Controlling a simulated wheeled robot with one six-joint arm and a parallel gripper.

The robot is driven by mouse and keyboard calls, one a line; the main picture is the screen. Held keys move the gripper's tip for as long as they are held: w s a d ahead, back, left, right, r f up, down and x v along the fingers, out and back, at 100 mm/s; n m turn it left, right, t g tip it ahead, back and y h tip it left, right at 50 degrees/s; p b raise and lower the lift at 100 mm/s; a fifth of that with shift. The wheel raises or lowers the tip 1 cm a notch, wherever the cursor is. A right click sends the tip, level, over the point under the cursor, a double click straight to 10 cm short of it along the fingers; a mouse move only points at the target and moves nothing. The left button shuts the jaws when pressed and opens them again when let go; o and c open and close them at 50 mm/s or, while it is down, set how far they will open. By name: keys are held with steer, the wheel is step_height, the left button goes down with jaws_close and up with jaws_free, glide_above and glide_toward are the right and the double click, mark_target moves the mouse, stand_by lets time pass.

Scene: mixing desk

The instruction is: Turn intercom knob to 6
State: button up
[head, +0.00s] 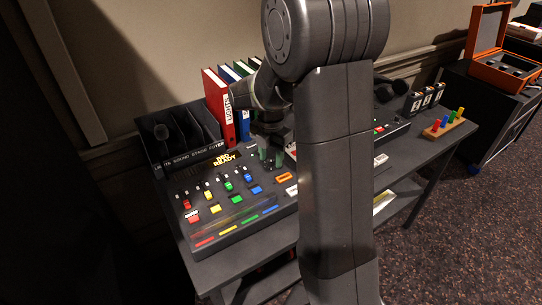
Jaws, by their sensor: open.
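The mixing desk panel (178,186) lies on the dark table, with coloured sliders, buttons and a lit "REC READY" sign (228,158). My gripper (270,160) points down over the panel's back right part, just right of the sign. Its fingers look apart, and I see nothing between them. I cannot pick out the intercom knob or read its setting. My arm hides the middle of the table and part of the controls there.
Red (218,107), blue and green binders stand behind the panel, close to my gripper. A dark divided rack (180,138) is at the back left. A wooden block with coloured pegs (444,126) sits at the right. An open orange case (487,45) stands beyond.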

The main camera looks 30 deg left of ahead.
jaws_close()
